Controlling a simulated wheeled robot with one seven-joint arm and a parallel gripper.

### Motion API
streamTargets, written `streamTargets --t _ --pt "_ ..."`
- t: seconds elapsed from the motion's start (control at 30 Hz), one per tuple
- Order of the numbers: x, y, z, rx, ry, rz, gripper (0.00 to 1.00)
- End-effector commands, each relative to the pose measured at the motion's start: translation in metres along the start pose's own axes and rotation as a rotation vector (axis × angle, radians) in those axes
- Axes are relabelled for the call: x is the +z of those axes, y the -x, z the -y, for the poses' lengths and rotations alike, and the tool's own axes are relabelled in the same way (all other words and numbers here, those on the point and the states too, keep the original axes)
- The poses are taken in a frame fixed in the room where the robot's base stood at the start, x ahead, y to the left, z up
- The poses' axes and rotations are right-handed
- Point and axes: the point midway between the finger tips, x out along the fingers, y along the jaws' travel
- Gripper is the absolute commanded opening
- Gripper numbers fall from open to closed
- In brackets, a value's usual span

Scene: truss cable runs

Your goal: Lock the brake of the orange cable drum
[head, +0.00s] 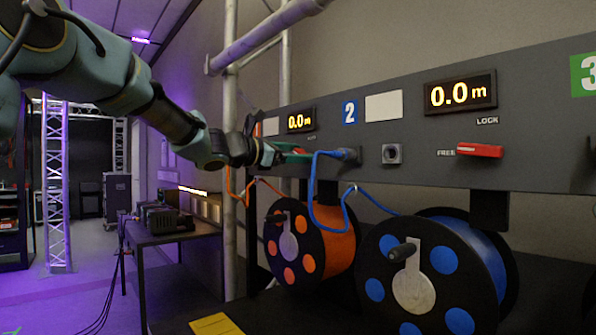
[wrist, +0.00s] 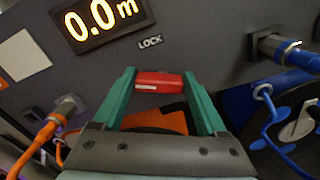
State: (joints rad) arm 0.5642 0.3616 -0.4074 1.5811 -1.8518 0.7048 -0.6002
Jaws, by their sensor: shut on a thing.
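The orange cable drum (head: 338,240) hangs under the grey panel, left of the blue drum. Its brake is a red lever (wrist: 158,82) on the panel face, lying about level in the wrist view. The LOCK label (wrist: 150,42) is above it; no FREE label shows there. My gripper (wrist: 160,76) has its two green fingers on either side of the lever and is shut on it. In the head view my gripper (head: 290,154) is at the panel under the left display, and it hides most of the lever.
A blue cable (head: 312,180) and an orange cable (wrist: 45,137) leave connectors close to my gripper. A truss pole (head: 230,110) stands left.

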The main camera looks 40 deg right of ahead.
Motion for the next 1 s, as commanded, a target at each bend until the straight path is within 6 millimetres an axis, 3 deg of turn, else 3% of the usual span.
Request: streamTargets --t 0.07,1.0 --pt "-0.0092 0.0004 0.0046 0.003 -0.077 0.003 0.19" --pt "-0.005 0.0 0.0095 0.001 -0.935 0.001 0.19"
